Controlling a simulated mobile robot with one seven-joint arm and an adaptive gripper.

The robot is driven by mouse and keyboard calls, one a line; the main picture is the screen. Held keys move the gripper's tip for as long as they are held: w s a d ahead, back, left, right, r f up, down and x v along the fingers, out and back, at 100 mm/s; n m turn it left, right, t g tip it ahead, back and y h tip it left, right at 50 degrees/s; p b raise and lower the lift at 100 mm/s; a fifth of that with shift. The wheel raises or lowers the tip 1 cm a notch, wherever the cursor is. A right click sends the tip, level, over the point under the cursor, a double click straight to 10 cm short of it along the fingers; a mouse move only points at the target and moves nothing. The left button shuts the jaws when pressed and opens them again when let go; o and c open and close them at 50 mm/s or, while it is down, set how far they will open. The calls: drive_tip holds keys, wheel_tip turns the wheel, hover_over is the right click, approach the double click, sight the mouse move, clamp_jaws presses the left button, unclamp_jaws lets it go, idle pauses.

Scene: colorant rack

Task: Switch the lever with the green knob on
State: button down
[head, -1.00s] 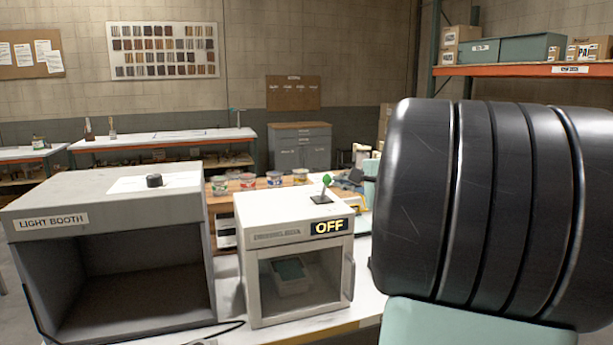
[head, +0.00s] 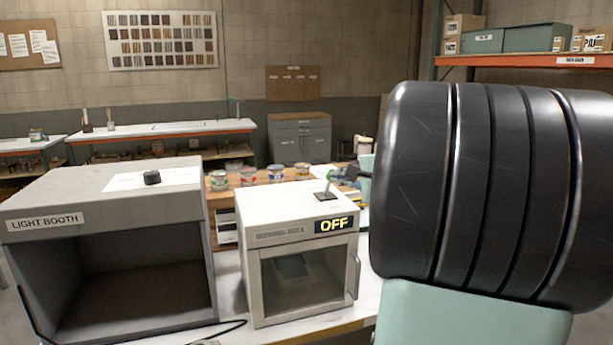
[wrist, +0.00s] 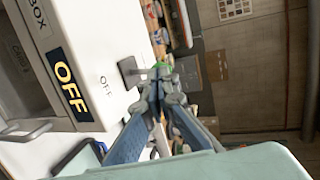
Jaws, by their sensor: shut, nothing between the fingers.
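The white box (head: 285,213) stands on the table and its yellow-on-black sign (head: 334,225) reads OFF. A lever rises from a dark square plate (head: 326,196) on the box's top; the plate also shows in the wrist view (wrist: 130,72). The lever's green knob (wrist: 163,65) is partly hidden by my fingertips in the wrist view and cannot be made out clearly in the head view. My gripper (wrist: 168,82) is shut and empty, its fingertips right at the knob. I cannot tell whether they touch it. Small OFF lettering is printed on the top near the plate.
A grey light booth (head: 105,222) with a black dial (head: 152,177) stands left of the white box. Several paint cans (head: 248,175) stand behind the box. My own arm fills the right side of the head view.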

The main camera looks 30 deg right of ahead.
drive_tip(key=shift+w+r+g+p, duration=0.15)
drive_tip(key=shift+r+g+p, duration=0.1)
drive_tip(key=shift+g+p, duration=0.1)
